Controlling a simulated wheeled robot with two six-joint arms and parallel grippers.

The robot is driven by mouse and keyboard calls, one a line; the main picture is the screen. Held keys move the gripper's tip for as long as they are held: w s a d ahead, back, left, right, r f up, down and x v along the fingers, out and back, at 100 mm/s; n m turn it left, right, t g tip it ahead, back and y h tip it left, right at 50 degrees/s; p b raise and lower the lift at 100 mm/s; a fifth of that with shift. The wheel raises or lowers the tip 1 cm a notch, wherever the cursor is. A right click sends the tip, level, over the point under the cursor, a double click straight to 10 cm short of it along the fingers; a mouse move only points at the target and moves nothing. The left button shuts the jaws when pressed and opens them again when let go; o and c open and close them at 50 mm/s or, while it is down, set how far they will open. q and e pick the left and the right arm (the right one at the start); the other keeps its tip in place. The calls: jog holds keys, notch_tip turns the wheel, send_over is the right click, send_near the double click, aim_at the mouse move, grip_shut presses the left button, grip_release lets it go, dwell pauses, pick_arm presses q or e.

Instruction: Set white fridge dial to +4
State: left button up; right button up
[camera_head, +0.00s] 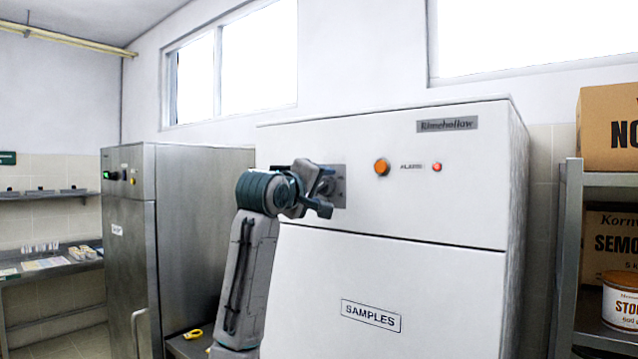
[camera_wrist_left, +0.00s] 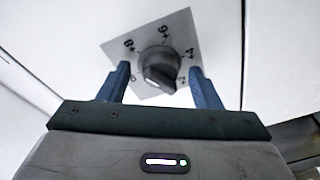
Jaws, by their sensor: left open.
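The white fridge (camera_head: 420,215) has a grey dial plate on its upper front (camera_head: 340,184), partly covered by my left gripper (camera_head: 322,196) in the head view. In the left wrist view the plate (camera_wrist_left: 183,35) carries the marks +8, +6 and +4, with other marks partly hidden. The dark round dial (camera_wrist_left: 158,66) sits in its middle; I cannot tell for sure which mark it points to. My left gripper (camera_wrist_left: 159,72) is open, with one blue finger on each side of the dial; contact is not clear. My right gripper is out of view.
An orange knob or button (camera_head: 382,167) and a red alarm light (camera_head: 437,167) are right of the plate. A steel fridge (camera_head: 180,240) stands at left. A shelf rack (camera_head: 568,250) with boxes and a tin (camera_head: 621,302) stands at right.

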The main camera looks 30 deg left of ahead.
pick_arm(q)
jog(key=c, duration=1)
